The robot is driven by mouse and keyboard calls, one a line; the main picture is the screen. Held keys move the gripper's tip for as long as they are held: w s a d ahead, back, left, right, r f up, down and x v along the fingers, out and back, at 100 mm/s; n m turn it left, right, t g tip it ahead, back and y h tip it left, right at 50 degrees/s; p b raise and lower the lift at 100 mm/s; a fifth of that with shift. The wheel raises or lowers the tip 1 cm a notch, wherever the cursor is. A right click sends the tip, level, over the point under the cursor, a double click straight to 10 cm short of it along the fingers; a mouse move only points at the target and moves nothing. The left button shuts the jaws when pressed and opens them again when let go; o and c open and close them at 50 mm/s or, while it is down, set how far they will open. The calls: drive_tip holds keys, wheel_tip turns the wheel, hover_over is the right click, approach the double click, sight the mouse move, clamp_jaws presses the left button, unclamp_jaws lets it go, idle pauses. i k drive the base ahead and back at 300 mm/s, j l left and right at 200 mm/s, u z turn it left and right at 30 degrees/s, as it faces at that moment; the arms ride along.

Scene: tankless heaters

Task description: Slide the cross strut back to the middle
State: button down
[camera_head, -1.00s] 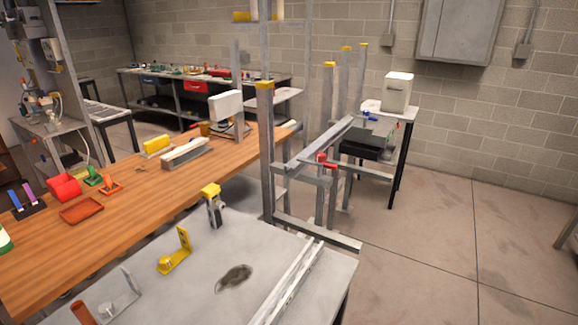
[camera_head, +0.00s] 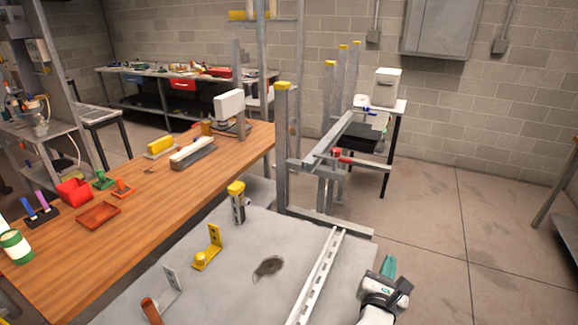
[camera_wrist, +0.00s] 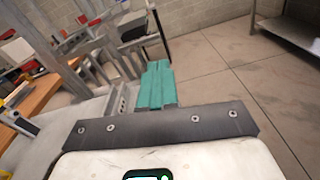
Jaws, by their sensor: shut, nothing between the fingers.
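A pale slotted strut (camera_head: 318,275) lies lengthwise along the right part of the grey table (camera_head: 225,285). Grey metal bars (camera_head: 333,138) also run across an upright frame behind the table. I cannot tell for certain which of these is the cross strut. My gripper (camera_head: 389,267) is at the lower right of the head view, to the right of the slotted strut and apart from it in the picture. Its teal fingers are together, with nothing between them. They also show in the wrist view (camera_wrist: 155,85), pointing away toward the floor and frame.
A yellow-capped post (camera_head: 283,150) rises behind the grey table. Yellow brackets (camera_head: 208,248) and a dark stain lie on the tabletop. A red-handled clamp (camera_head: 338,154) sits on the frame. A wooden bench (camera_head: 140,210) stands left. Floor at right is open.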

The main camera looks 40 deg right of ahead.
sight(325, 146)
drive_tip(key=i, duration=1.25)
